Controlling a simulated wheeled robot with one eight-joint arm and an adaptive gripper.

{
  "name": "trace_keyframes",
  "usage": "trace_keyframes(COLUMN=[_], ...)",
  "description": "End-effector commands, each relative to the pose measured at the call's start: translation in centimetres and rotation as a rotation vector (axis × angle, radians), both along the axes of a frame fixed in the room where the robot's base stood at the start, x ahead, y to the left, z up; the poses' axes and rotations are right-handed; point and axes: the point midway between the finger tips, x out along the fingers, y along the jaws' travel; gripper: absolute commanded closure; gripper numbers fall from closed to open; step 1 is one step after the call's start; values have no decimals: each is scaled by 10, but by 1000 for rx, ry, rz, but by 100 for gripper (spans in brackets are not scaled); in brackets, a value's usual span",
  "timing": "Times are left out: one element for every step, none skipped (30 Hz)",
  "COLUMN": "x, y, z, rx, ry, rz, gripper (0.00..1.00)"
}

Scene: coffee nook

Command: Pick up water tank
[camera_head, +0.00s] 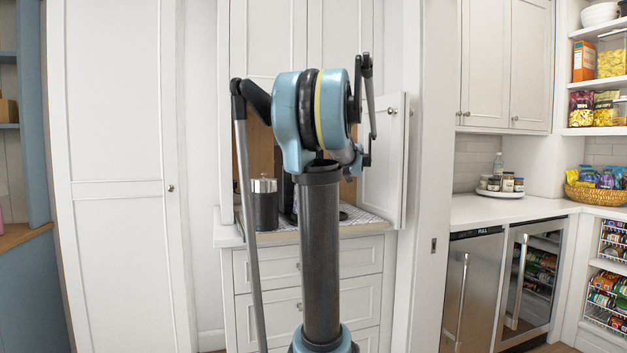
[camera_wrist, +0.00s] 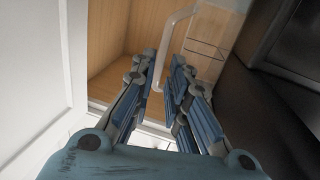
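In the wrist view, a clear, see-through container with a pale curved handle and thin marking lines, which looks like the water tank (camera_wrist: 208,45), stands ahead at the upper middle right. My gripper (camera_wrist: 164,60) is open, with its two blue-grey fingers a short gap apart. The handle's pale bar shows in the gap between the fingers; I cannot tell whether either finger touches it. The tank's lower part is hidden behind the right finger. In the head view my arm hides the gripper and the tank.
A dark appliance (camera_wrist: 262,115) stands close on the right in the wrist view. A white cabinet door (camera_wrist: 35,70) is close on the left. In the head view, a dark canister with a metal lid (camera_head: 264,205) stands left of my arm, and an open door (camera_head: 383,170) is at right.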

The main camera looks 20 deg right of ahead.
Motion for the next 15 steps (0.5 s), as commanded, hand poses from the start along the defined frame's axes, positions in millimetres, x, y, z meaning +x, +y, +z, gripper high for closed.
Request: trace_keyframes(x=[6, 9, 12, 14, 16, 17, 18, 18, 19, 20, 21, 23, 25, 27, 31], y=[0, -1, -1, -2, -2, -2, -2, -2, -2, -2, -3, -3, -3, -3, -4], z=[0, 0, 0, 0, 0, 0, 0, 0, 0, 0, -1, -1, -1, -1, -1], rx=[0, 0, 0, 0, 0, 0, 0, 0, 0, 0, 0, 0, 0, 0, 0], ry=[0, 0, 0, 0, 0, 0, 0, 0, 0, 0, 0, 0, 0, 0, 0], rz=[1, 1, 1, 1, 1, 1, 1, 1, 1, 1, 1, 1, 1, 1, 1], gripper=[85, 85, 85, 85, 85, 85, 85, 85, 85, 85, 85, 85, 85, 85, 85])
